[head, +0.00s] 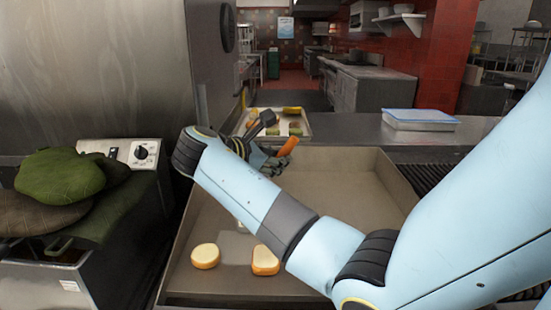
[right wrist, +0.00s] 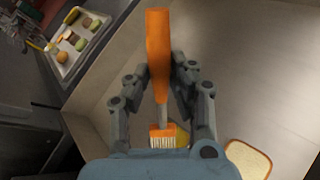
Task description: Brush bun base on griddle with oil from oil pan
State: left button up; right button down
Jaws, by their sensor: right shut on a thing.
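My right gripper (head: 268,158) is shut on a brush with an orange handle (head: 288,147), above the back left part of the griddle (head: 360,180). In the right wrist view the brush (right wrist: 158,45) is between the fingers of the gripper (right wrist: 160,95), and its pale bristles (right wrist: 163,142) point toward the bottom. A bun piece (right wrist: 248,160) shows in the right wrist view. A yellowish thing beside the bristles is mostly hidden. I cannot make out an oil pan.
A tray (head: 305,132) with several food pieces stands behind the griddle; it also shows in the right wrist view (right wrist: 62,72). A blue-lidded container (head: 420,120) sits on the back counter. Green cloths (head: 60,185) lie at the left. The griddle has raised walls.

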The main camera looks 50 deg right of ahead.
jog(key=shift+f, duration=0.45)
dwell(0.3)
jog(key=shift+f+p, duration=0.1)
jog(key=shift+p, duration=0.35)
dwell(2.0)
notch_tip(320, 180, up, 7)
jog(key=p, duration=0.9)
dwell(0.3)
